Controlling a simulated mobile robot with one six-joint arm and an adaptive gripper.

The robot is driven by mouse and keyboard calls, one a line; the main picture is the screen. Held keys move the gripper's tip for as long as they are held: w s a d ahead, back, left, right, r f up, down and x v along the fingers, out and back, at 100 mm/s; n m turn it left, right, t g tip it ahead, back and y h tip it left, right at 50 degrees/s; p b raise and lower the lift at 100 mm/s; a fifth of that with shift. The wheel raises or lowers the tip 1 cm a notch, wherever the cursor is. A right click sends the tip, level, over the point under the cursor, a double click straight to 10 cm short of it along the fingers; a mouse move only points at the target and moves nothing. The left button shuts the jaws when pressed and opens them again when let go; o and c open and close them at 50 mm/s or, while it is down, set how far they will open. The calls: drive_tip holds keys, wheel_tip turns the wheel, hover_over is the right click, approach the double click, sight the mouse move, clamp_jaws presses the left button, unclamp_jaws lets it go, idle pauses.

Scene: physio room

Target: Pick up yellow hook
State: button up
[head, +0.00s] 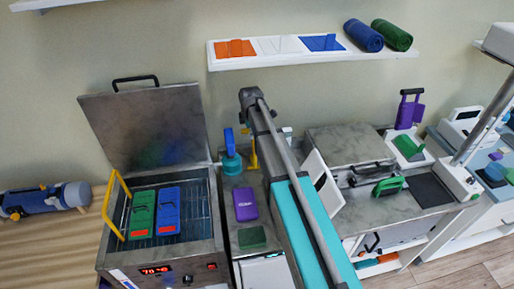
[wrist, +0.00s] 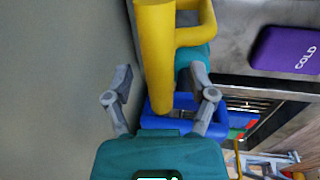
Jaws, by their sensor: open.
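The yellow hook (wrist: 156,55) is large and close in the wrist view, a thick bar with a loop-shaped branch to its right. In the head view a yellow upright piece (head: 252,150) stands just left of my arm, seemingly the same hook. My gripper (wrist: 162,88) is open, with one grey finger on each side of the hook's lower end in the picture. I cannot tell whether the fingers touch it. In the head view I cannot make out my fingers; my arm seems to cover them.
A blue piece on a teal base (head: 231,162) stands close left of the hook. A purple cold pack (head: 245,203) lies on the counter in front. An open water bath (head: 210,222) with a yellow handle (head: 117,205) is at left. The wall is close behind.

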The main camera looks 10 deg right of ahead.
clamp_jaws()
idle(0.4)
drive_tip(key=shift+r, duration=0.15)
wheel_tip(320, 180, up, 3)
drive_tip(key=p, duration=0.3)
drive_tip(key=s+r+p, duration=0.9)
drive_tip(key=s+p, duration=0.1)
drive_tip(key=s, duration=0.4)
drive_tip(key=shift+r, duration=0.35)
drive_tip(key=shift+d, duration=0.15)
